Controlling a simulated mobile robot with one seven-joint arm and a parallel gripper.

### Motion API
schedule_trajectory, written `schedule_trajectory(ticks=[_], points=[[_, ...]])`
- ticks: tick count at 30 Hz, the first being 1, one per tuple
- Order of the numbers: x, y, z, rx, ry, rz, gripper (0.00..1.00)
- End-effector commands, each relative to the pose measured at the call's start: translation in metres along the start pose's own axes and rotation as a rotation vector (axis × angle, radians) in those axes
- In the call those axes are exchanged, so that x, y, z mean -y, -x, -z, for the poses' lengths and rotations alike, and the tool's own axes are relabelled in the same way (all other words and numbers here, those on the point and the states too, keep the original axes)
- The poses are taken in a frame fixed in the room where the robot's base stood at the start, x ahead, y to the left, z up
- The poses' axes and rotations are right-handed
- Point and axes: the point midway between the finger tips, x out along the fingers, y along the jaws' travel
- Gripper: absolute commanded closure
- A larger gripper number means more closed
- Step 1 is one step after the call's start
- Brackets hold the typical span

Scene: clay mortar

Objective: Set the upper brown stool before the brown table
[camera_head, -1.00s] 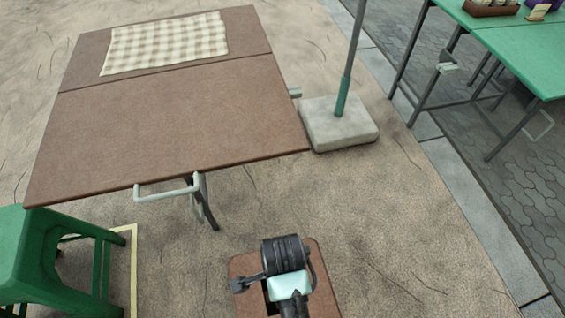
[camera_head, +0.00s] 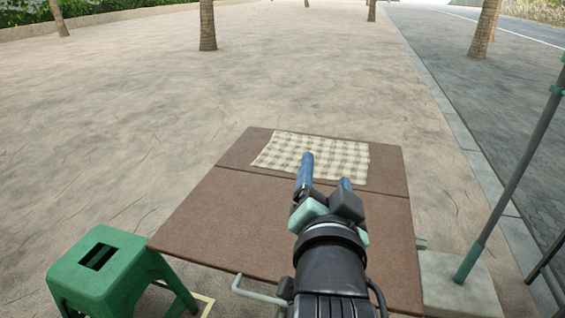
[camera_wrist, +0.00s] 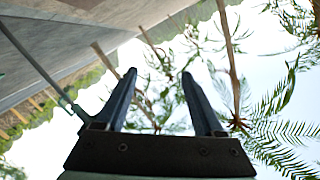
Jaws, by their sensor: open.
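The brown table (camera_head: 210,220) stands in front of me in the head view, with a checked cloth (camera_head: 320,158) on its far part. My gripper (camera_head: 327,170) is raised in front of the table in the picture, with its blue fingers apart and nothing between them. The wrist view also shows its fingers (camera_wrist: 159,75) open and empty, against sky and trees. No brown stool shows in the current views.
A pole (camera_head: 515,165) in a concrete base (camera_head: 455,285) stands right of the table. Open paving lies beyond, with tree trunks (camera_head: 207,25).

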Motion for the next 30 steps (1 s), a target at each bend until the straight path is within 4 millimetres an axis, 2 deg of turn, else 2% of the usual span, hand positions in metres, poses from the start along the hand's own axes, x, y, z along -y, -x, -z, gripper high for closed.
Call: schedule_trajectory(ticks=[1, 3, 6, 9, 12, 15, 24, 30], points=[[0.039, 0.013, 0.039, -0.118, 0.086, 0.096, 0.3], [0.083, 0.039, 0.084, -0.279, 0.203, 0.198, 0.3], [0.132, 0.083, 0.135, -0.498, 0.336, 0.296, 0.3], [0.163, 0.124, 0.169, -0.673, 0.426, 0.348, 0.3], [0.178, 0.152, 0.188, -0.784, 0.477, 0.367, 0.3], [0.184, 0.164, 0.195, -0.832, 0.499, 0.373, 0.3], [0.185, 0.165, 0.196, -0.835, 0.503, 0.372, 0.3], [0.197, 0.166, 0.214, -0.833, 0.502, 0.372, 0.3]])
